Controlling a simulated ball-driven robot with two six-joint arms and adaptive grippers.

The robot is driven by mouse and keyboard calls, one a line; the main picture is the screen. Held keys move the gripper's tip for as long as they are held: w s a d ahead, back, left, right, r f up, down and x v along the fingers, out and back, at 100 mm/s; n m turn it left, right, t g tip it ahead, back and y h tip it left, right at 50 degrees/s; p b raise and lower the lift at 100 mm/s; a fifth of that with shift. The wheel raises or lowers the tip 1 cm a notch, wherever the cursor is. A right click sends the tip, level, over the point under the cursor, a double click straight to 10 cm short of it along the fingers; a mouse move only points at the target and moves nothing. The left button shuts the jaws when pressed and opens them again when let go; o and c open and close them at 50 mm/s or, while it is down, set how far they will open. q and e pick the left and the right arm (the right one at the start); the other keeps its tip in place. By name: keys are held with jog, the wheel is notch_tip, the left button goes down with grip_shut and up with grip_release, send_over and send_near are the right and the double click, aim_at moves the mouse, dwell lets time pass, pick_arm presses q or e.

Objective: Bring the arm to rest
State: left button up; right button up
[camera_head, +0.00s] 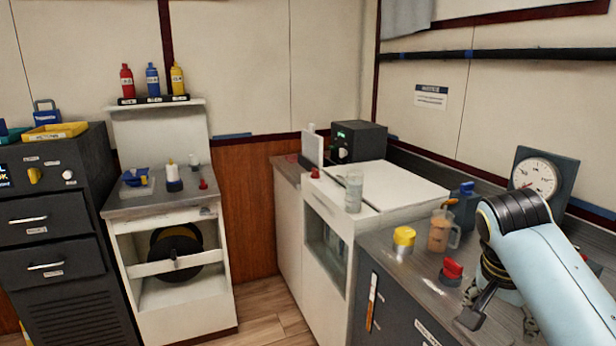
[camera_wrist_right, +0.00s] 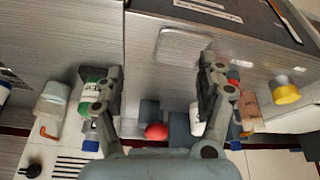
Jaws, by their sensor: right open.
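My right arm (camera_head: 552,265), pale blue with a black ribbed joint, comes in from the right edge in the head view. It hangs over the grey counter at the right. My right gripper (camera_head: 490,312) points down at the counter, partly hidden behind the arm. In the right wrist view, my right gripper (camera_wrist_right: 160,75) shows two spread fingers with an empty gap between them. A green and white container (camera_wrist_right: 92,95) shows by the left finger, and a red round knob (camera_wrist_right: 156,131) lies below the gap. My left gripper is not in view.
On the counter near my arm are a yellow-topped cylinder (camera_head: 404,240), a red knob (camera_head: 452,268), a brown-filled jug (camera_head: 440,232) and a gauge (camera_head: 537,178). A clear cup (camera_head: 354,190) stands on the white cabinet. The wooden floor (camera_head: 262,318) is clear.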

jog(key=s+a+r+n+t+y, duration=0.15)
jog(key=s+n, duration=0.45)
jog(key=s, duration=0.7)
jog(key=s+a+n+y, duration=0.15)
jog(key=s+n, duration=0.35)
jog(key=s, duration=0.8)
jog(key=s+d+f+g+b, duration=0.15)
jog(key=f+b, duration=0.25)
jog(key=f, duration=1.4)
jog(key=s+f+b, duration=0.2)
jog(key=f+b, duration=0.2)
jog(key=f, duration=1.4)
pick_arm(q)
notch_tip(320, 180, down, 13)
jog(key=s+b, duration=0.1)
jog(key=b, duration=0.4)
jog(key=shift+s+f+g, duration=0.2)
jog(key=shift+s+g, duration=0.1)
jog(key=shift+s, duration=0.05)
pick_arm(e)
jog(key=s+d+f+g, duration=0.1)
jog(key=s+f, duration=1.6)
jog(key=f, duration=0.2)
jog(key=shift+f, duration=0.3)
